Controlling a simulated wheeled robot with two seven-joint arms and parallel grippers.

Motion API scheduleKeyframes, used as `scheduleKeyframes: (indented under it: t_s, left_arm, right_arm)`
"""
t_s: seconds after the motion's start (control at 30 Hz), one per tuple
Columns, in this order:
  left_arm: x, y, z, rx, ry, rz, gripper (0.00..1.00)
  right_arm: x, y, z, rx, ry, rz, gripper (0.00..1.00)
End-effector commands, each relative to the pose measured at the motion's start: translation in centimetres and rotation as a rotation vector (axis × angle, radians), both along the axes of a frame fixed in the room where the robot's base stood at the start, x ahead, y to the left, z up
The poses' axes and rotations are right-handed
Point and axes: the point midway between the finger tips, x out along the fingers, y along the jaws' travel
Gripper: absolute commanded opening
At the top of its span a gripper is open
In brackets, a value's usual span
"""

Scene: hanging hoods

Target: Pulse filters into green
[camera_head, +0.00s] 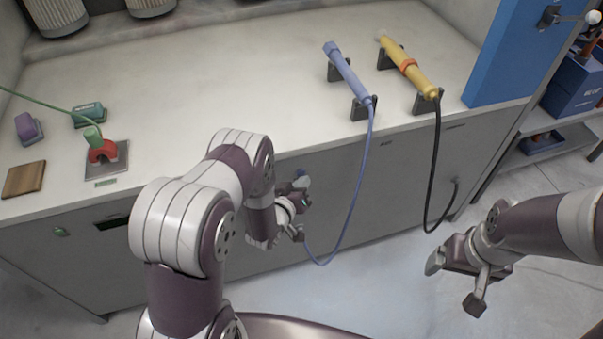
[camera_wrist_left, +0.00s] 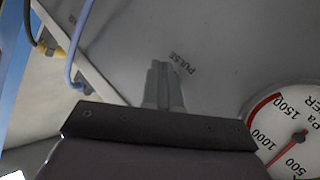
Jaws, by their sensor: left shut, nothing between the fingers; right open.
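My left gripper (camera_head: 297,208) is at the front of the counter, by its grey front face. In the left wrist view its fingers (camera_wrist_left: 161,68) are shut together, with nothing between them, over a grey panel beside the word PULSE (camera_wrist_left: 184,63). Whether they touch the panel, and any button behind them, I cannot tell. Pleated filters (camera_head: 57,16) stand at the back left. My right gripper (camera_head: 455,286) is open and empty.
A blue tool (camera_head: 346,72) and a yellow tool (camera_head: 408,66) rest in holders on the counter (camera_head: 230,75), their cables hanging in front. A red-and-green fitting (camera_head: 101,150) sits at the left. A blue panel (camera_head: 523,50) stands at the right.

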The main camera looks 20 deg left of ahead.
Motion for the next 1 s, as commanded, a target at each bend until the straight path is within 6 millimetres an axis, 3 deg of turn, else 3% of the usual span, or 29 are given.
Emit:
scheduleKeyframes:
  t_s: [1.0]
  left_arm:
    - [0.69, 0.44, -0.01, 0.0, 0.0, -0.001, 0.0]
  right_arm:
    - [0.0, 0.0, -0.24, 0.0, 0.0, 0.0, 0.89]
